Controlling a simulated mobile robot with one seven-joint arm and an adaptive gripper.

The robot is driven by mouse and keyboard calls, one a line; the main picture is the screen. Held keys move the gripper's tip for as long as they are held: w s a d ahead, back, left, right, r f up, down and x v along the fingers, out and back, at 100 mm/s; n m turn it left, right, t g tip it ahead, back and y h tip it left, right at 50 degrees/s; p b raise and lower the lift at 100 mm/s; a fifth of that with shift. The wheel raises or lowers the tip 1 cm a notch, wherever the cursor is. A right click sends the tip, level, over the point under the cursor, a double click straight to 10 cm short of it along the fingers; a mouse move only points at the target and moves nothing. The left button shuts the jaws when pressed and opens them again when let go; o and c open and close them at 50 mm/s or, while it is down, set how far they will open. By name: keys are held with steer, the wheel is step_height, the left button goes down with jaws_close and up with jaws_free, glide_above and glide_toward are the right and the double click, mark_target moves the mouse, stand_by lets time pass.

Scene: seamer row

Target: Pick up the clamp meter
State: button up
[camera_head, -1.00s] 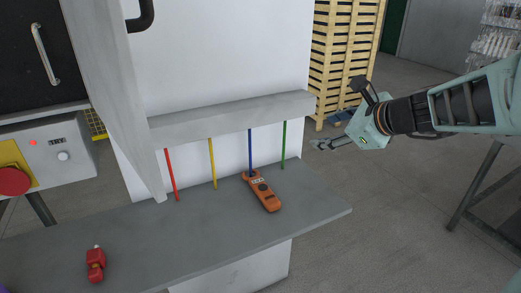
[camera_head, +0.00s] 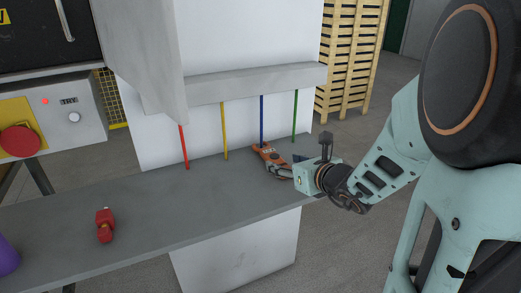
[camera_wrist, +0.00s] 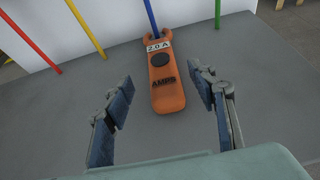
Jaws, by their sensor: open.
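The orange clamp meter (camera_wrist: 168,88) lies on the grey shelf, with a dark round dial, a small "2.0 A" display and its jaw end at the blue rod (camera_wrist: 153,17). In the wrist view it lies ahead of and between the spread fingers of my gripper (camera_wrist: 162,100), with gaps on both sides. In the head view my gripper (camera_head: 278,170) is low over the shelf beside the clamp meter (camera_head: 268,152) and hides part of it. My gripper is open and holds nothing.
Red (camera_head: 184,147), yellow (camera_head: 224,130) and green (camera_head: 295,115) rods stand along the back of the grey shelf (camera_head: 150,215). A red object (camera_head: 105,225) and a purple object (camera_head: 6,256) are at the left. The shelf's middle is clear.

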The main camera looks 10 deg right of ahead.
mark_target(275, 157)
steer(key=shift+b+x, duration=0.6)
steer(key=shift+x, duration=2.6)
steer(key=shift+d, duration=0.1)
steer(key=shift+r, duration=0.1)
steer(key=shift+c, duration=0.4)
steer(key=c, duration=1.3)
jaws_close()
steer(key=shift+r, duration=0.2)
